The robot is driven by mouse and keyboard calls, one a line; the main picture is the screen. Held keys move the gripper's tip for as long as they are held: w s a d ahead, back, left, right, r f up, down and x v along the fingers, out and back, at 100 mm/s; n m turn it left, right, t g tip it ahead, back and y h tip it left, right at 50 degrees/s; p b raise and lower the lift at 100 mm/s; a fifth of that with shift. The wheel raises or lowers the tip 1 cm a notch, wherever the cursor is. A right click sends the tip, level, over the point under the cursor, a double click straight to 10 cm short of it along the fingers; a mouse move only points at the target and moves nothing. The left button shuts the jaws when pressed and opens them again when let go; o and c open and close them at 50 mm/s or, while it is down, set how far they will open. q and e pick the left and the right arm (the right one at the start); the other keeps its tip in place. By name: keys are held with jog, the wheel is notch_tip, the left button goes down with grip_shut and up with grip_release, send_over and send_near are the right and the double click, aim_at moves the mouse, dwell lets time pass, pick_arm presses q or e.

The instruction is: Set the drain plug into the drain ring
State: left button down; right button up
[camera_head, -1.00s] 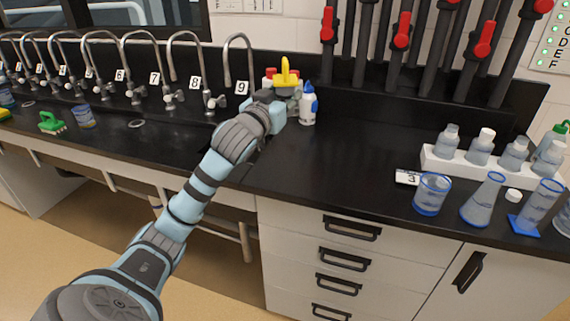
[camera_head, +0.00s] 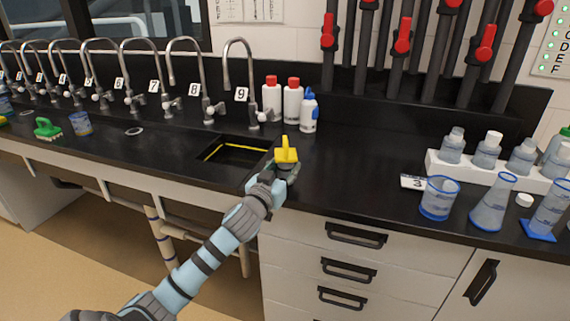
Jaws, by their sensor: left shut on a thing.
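My left gripper (camera_head: 284,170) is shut on a yellow piece with an upright tab, which looks like the drain plug (camera_head: 286,151). It holds the plug over the black counter, just right of the open sink basin (camera_head: 240,150). The gripper hides the plug's lower part. I cannot tell how high above the counter it is. A pale ring (camera_head: 133,131) lies flat in the counter further left, apart from the plug. I cannot tell whether it is the drain ring. The bottom of the basin is dark and partly hidden. My right gripper is not in view.
Curved taps (camera_head: 240,80) line the back. Two red-capped bottles (camera_head: 293,103) and a blue-capped bottle (camera_head: 309,112) stand behind the plug. A green brush (camera_head: 47,128) and a beaker (camera_head: 80,124) are left. Glassware (camera_head: 440,198) stands right. The mid-right counter is clear.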

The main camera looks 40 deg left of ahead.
pick_arm(q)
jog(key=shift+f, duration=0.1)
jog(key=c, duration=1.1)
grip_release()
jog(key=shift+o, duration=0.2)
jog(key=shift+f+b, duration=0.15)
jog(key=shift+b, duration=0.35)
jog(key=p+v, duration=0.2)
jog(key=v, duration=1.2)
jog(key=shift+s, duration=0.25)
